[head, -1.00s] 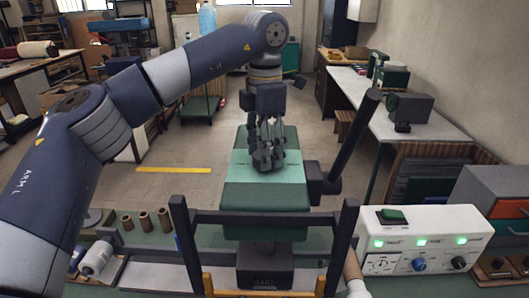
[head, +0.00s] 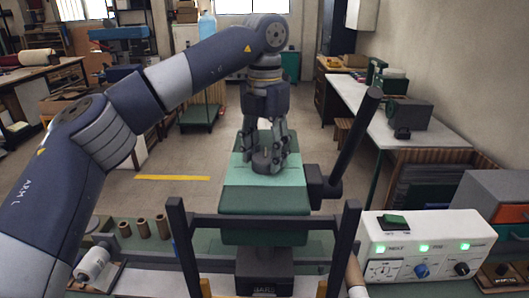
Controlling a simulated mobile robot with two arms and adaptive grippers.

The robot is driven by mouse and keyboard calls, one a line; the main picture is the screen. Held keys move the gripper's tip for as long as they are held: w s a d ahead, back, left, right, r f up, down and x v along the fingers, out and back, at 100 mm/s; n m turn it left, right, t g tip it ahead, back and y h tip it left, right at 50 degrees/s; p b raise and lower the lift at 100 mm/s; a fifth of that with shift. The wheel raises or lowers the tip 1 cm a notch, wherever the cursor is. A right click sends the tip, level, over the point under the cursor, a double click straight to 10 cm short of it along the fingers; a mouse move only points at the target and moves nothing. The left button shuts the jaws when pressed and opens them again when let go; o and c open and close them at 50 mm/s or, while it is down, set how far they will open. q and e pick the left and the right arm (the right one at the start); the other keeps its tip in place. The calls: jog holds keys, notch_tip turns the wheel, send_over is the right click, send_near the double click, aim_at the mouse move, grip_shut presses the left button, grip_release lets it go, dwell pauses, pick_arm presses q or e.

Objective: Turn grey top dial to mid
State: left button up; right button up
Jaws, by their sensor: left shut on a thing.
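A dark grey dial (head: 261,163) sits on the teal top of a green machine (head: 265,201) in the middle of the head view. My left gripper (head: 267,160) reaches down from above and is shut on this dial, with its fingers at the dial's sides. The fingers hide part of the dial, and I cannot read its setting. My right gripper is not in view.
A dark lever (head: 355,140) rises at the machine's right. A black frame (head: 265,222) stands in front. A white control box (head: 425,240) with green lights and several knobs is at right. Cardboard tubes (head: 144,226) stand at left.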

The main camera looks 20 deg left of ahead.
aim_at(265, 157)
pick_arm(q)
jog(key=shift+r, duration=0.1)
jog(key=o, duration=1.1)
jog(key=shift+c, duration=0.2)
notch_tip(265, 157, up, 12)
